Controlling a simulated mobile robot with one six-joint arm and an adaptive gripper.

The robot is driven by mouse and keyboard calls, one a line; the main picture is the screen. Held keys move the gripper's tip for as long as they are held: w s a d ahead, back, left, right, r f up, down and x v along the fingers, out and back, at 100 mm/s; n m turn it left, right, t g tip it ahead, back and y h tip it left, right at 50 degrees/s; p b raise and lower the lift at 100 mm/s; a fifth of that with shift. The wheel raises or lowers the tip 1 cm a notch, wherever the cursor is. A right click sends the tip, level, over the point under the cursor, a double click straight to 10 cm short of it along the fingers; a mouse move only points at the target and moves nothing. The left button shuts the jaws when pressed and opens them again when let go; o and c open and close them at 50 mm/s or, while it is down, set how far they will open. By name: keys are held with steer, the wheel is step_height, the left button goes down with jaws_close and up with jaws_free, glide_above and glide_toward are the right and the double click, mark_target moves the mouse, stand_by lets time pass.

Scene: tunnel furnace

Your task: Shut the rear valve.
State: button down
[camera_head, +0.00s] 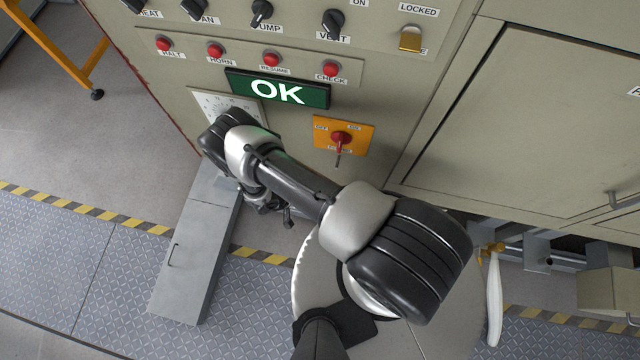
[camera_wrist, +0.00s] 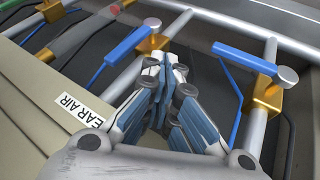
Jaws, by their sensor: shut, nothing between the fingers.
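My gripper (camera_wrist: 168,68) is shut and empty in the wrist view, its fingertips between two brass valves with blue lever handles. The left valve (camera_wrist: 153,42) has its blue handle (camera_wrist: 125,46) slanting down to the left, roughly along its pipe. The right valve (camera_wrist: 267,93) has its blue handle (camera_wrist: 245,58) lying across its upright pipe. The fingers seem apart from both handles. The head view does not clearly show the gripper.
Pipes crowd around the fingers. The head view shows the control panel (camera_head: 400,95), a grey box (camera_head: 190,265) and a brass valve with a white handle (camera_head: 494,300).

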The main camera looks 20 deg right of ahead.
steer(key=shift+s+d+r, duration=0.15)
steer(key=shift+s+d, duration=0.65)
steer(key=shift+d, duration=0.25)
steer(key=shift+s+d+r, duration=0.15)
steer(key=shift+s+d, duration=0.15)
steer(key=shift+d, duration=0.15)
